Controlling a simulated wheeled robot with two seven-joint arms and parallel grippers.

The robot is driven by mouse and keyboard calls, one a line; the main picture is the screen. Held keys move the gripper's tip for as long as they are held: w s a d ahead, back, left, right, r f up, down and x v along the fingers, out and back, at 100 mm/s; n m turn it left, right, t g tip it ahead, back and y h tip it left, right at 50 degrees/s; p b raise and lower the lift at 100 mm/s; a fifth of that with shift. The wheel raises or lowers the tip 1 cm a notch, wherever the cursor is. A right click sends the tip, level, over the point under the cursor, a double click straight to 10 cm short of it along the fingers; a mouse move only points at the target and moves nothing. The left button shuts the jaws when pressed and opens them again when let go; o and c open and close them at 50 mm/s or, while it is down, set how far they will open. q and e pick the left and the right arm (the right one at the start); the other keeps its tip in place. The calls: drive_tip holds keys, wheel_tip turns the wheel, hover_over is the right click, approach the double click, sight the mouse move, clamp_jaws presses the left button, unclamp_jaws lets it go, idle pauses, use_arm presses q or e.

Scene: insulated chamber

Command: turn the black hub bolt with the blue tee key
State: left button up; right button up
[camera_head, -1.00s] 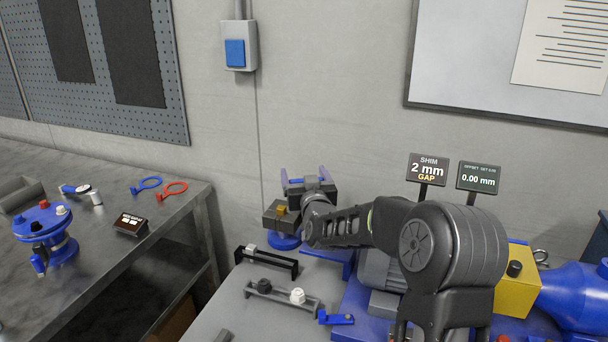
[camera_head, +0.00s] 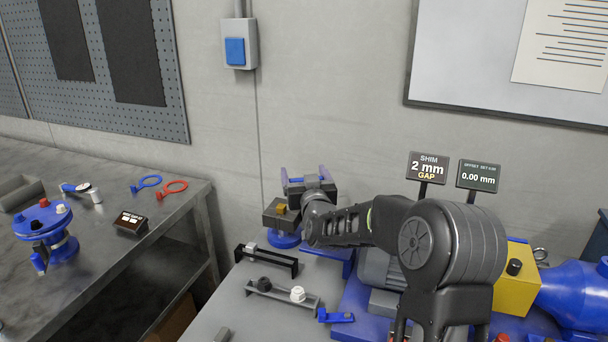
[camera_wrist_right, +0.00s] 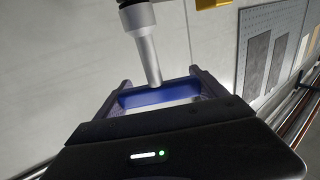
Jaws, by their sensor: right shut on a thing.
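My right gripper (camera_head: 305,181) is at the middle of the head view, above the back of the front bench. It is shut on the blue crossbar of the tee key, which shows between its two fingers in the right wrist view (camera_wrist_right: 155,97). The key's grey shaft (camera_wrist_right: 149,55) runs from the bar to a wider grey part at the top edge. What the far end meets is not clear. A blue hub (camera_head: 60,248) with several coloured heads, one of them a black bolt (camera_head: 38,225), stands on the left bench, far from this gripper. My left gripper is out of view.
A dark block with a yellow piece (camera_head: 280,209) is close to my right gripper. A rack holds a black knob (camera_head: 263,284) and a white knob (camera_head: 297,294). Blue and yellow machinery (camera_head: 515,295) fills the right. A gap separates the benches.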

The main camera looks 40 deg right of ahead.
idle(0.3)
drive_tip(key=o, duration=1.4)
drive_tip(key=shift+o, duration=0.2)
drive_tip(key=b+v, duration=0.1)
drive_tip(key=v, duration=0.6)
drive_tip(key=shift+s+a+b, duration=0.25)
drive_tip(key=shift+s+b, duration=0.05)
drive_tip(key=shift+c, duration=0.4)
drive_tip(key=c, duration=1.5)
